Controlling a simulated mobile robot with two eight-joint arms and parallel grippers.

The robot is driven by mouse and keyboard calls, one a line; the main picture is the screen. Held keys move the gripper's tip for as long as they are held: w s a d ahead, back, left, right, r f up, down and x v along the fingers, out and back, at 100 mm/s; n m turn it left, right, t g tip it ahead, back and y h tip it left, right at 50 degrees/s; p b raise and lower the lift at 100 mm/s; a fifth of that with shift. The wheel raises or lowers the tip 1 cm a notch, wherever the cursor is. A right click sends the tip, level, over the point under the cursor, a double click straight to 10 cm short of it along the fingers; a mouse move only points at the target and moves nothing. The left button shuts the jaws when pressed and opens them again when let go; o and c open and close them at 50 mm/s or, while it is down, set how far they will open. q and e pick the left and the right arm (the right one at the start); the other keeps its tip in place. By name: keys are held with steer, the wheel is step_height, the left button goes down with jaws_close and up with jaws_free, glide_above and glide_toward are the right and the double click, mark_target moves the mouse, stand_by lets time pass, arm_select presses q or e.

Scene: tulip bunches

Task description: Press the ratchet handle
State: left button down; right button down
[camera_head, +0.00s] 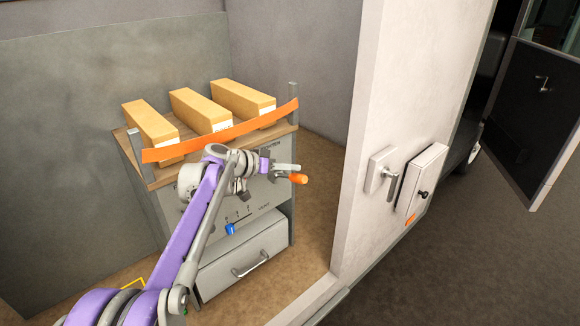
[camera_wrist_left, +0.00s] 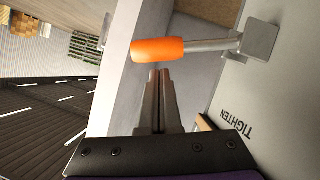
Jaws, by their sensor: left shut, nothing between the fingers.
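The ratchet handle has an orange grip (camera_head: 299,179) and sticks out from the upper right of the grey cabinet's front. In the left wrist view the orange grip (camera_wrist_left: 158,49) sits on a metal shaft that runs right to a square metal bracket (camera_wrist_left: 262,40). The word TIGHTEN is printed on the panel below. My left gripper (camera_head: 297,167) is just above the grip in the head view. Its fingers (camera_wrist_left: 159,73) are shut and empty, with the tips close to the grip; I cannot tell whether they touch. My right gripper is not in view.
An orange strap (camera_head: 220,131) spans the cabinet top in front of three cardboard boxes (camera_head: 200,110). A blue knob (camera_head: 230,229) and a drawer (camera_head: 243,262) are below. A pale wall panel (camera_head: 385,110) stands right of the cabinet. Some floor between them is clear.

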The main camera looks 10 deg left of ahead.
mark_target(296, 181)
arm_select(q)
steer(key=shift+s+d+f, duration=0.1)
steer(key=shift+d+f+m+y, duration=0.1)
steer(key=shift+f+m+y, duration=0.1)
steer(key=shift+m+y, duration=0.1)
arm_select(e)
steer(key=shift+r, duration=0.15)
arm_select(q)
steer(key=shift+s+d+f, duration=0.1)
steer(key=shift+s, duration=0.05)
steer(key=shift+s+d+f+m+p, duration=0.2)
steer(key=shift+d+f+m+p, duration=0.1)
steer(key=shift+f+m, duration=0.1)
steer(key=shift+s+d+f+m+t+y, duration=0.2)
steer(key=shift+f+m+t+y, duration=0.15)
steer(key=shift+f, duration=0.15)
steer(key=shift+s+d+f+m+t+y, duration=0.1)
steer(key=shift+d+f+m+t+y, duration=0.15)
steer(key=shift+f+m+y, duration=0.15)
steer(key=shift+s+d+f+m+t+y+p, duration=0.1)
steer(key=shift+f+m+t+y+p, duration=0.35)
steer(key=shift+f+m, duration=0.6)
steer(key=shift+s+d+f+m+t+y+p, duration=0.1)
steer(key=shift+f+m+t+y+p, duration=0.3)
steer(key=shift+f, duration=1.05)
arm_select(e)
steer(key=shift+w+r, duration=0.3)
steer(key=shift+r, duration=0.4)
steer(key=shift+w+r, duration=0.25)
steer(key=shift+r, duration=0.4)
